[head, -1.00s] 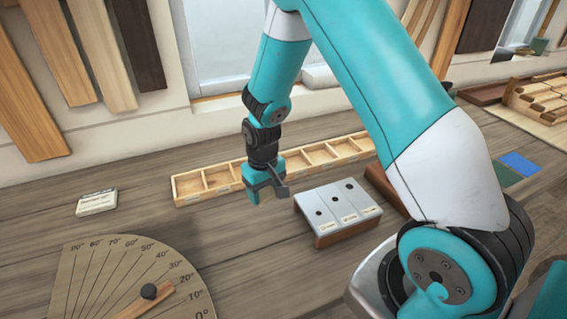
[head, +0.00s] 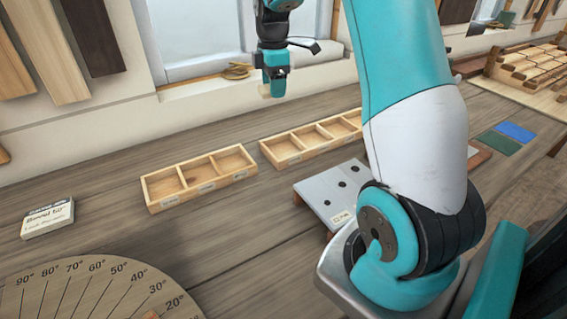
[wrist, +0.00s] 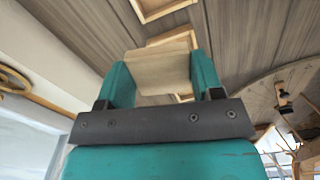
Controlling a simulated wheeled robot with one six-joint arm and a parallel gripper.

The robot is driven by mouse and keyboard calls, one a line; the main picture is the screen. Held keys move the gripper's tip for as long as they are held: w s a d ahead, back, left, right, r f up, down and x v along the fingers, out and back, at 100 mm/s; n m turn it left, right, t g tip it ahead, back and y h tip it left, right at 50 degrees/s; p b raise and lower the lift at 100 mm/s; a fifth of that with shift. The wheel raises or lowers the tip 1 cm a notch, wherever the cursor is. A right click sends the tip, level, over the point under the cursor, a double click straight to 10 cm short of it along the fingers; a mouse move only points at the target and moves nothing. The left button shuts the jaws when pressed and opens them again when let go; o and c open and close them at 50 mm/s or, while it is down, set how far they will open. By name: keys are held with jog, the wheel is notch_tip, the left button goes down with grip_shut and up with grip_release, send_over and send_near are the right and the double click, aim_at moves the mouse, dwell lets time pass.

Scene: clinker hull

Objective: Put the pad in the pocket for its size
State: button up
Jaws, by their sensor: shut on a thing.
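The pad (wrist: 163,68) is a pale tan block held between the two teal fingers of my gripper (wrist: 163,80) in the wrist view. In the head view my gripper (head: 274,92) is high, near the window wall, with a small tan bit of the pad (head: 265,90) showing at its tips. Below it on the bench are two wooden trays with open pockets. The left tray (head: 200,200) has three pockets and the right tray (head: 290,160) is partly behind my arm. Both have small front labels, too small to read. The pockets I can see look empty.
A sloped grey plate (head: 315,188) with several dark holes stands right of the trays, partly behind my arm. A round protractor board (head: 90,295) is in front. A blue mat (head: 515,131) lies far right.

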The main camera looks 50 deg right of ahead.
jog(key=s+d+r+n, duration=0.2)
jog(key=d, duration=0.1)
jog(key=p, duration=0.2)
send_over(286, 151)
notch_tip(286, 151, down, 19)
jog(key=shift+s+f, duration=0.1)
jog(key=shift+f, duration=0.55)
jog(key=shift+f+b, duration=0.1)
jog(key=shift+b, duration=0.2)
jog(key=o, duration=0.7)
